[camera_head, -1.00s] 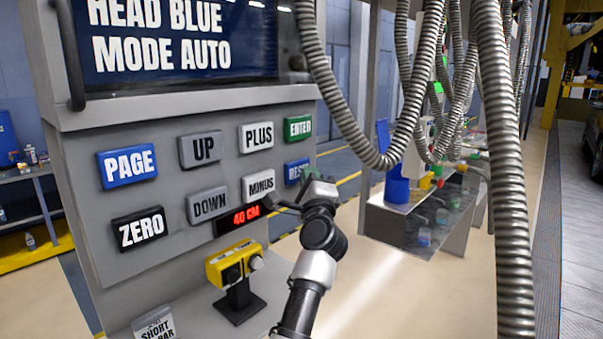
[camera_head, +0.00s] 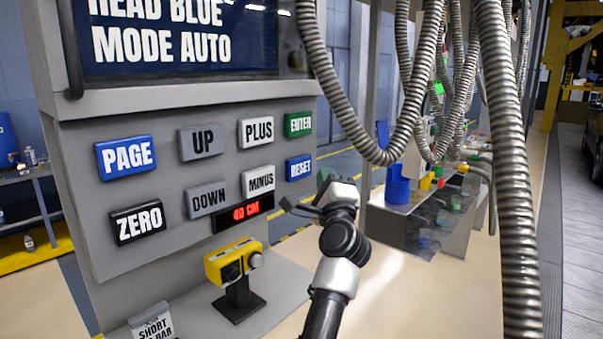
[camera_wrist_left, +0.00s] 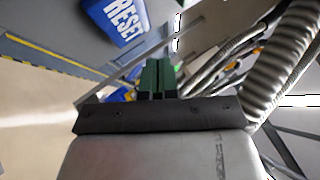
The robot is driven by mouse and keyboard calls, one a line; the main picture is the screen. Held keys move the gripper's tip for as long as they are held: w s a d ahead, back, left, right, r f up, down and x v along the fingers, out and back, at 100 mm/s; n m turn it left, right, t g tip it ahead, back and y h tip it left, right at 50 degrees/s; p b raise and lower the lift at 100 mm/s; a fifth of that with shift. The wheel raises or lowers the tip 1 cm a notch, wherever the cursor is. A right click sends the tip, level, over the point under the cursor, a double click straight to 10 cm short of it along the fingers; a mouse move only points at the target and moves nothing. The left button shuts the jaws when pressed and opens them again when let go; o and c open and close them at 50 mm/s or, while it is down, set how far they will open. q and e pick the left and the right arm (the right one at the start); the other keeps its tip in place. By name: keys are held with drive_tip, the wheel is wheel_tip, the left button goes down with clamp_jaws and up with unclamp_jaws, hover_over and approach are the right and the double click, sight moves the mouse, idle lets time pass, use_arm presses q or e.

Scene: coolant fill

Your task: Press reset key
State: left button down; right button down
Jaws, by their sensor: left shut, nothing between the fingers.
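The blue RESET key (camera_head: 299,168) is at the right end of the panel's lower key row, below the green ENTER key (camera_head: 298,124). In the left wrist view the RESET key (camera_wrist_left: 117,20) shows at the upper left, cut by the edge. My left gripper (camera_head: 325,178) is to the right of the key and slightly lower in the head view, apart from it. Its green fingertips (camera_wrist_left: 157,75) are shut with nothing between them. The key's face is uncovered in the head view. My right gripper is not in view.
The MINUS key (camera_head: 258,181) is left of RESET, above a red 40 CM display (camera_head: 243,214). A yellow device (camera_head: 233,263) stands on the ledge below. Grey corrugated hoses (camera_head: 345,110) hang close to the right. Open floor lies beyond the panel's right edge.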

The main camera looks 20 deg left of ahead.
use_arm(q)
drive_tip(key=shift+s+d+b, duration=0.15)
drive_tip(key=shift+s+d, duration=0.05)
drive_tip(key=shift+d, duration=0.3)
drive_tip(key=shift+s+d+b, duration=0.15)
drive_tip(key=shift+s+d, duration=0.05)
drive_tip(key=shift+d, duration=0.3)
